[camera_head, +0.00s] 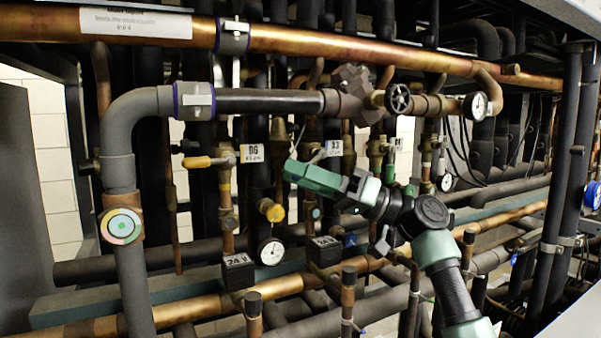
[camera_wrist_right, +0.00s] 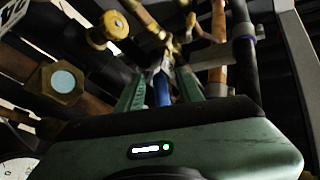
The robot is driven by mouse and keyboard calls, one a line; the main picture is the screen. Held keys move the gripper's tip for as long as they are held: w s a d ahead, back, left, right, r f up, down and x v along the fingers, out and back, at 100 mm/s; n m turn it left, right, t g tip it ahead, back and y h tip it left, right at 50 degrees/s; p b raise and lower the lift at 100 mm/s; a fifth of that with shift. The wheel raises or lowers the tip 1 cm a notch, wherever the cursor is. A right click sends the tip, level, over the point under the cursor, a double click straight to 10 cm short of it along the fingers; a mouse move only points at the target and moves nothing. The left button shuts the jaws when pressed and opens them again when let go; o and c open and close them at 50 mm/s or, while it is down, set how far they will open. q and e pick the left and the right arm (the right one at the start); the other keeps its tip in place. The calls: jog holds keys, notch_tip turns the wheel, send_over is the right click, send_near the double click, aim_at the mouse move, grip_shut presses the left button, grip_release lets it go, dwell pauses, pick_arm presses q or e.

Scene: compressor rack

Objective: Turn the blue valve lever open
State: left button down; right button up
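My right gripper (camera_head: 292,171) reaches in from the lower right of the head view, among the pipes and valves in the middle of the rack. In the right wrist view its two green fingers (camera_wrist_right: 160,73) stand apart. The blue valve lever (camera_wrist_right: 162,90) shows between them, with dark gaps on both sides; I cannot tell whether it touches a finger. A brass valve body (camera_wrist_right: 170,50) is just beyond the fingertips. In the head view I cannot make out the lever, which seems hidden by the gripper. My left gripper is not in view.
A yellow-handled valve (camera_head: 200,162) and a yellow cap (camera_head: 272,210) are left of the gripper. A dark handwheel (camera_head: 398,98) sits above right. A gauge (camera_head: 271,252) and black coil boxes (camera_head: 238,270) lie below. A copper pipe (camera_head: 330,45) crosses above. Pipes crowd closely around.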

grip_shut()
dwell(1.3)
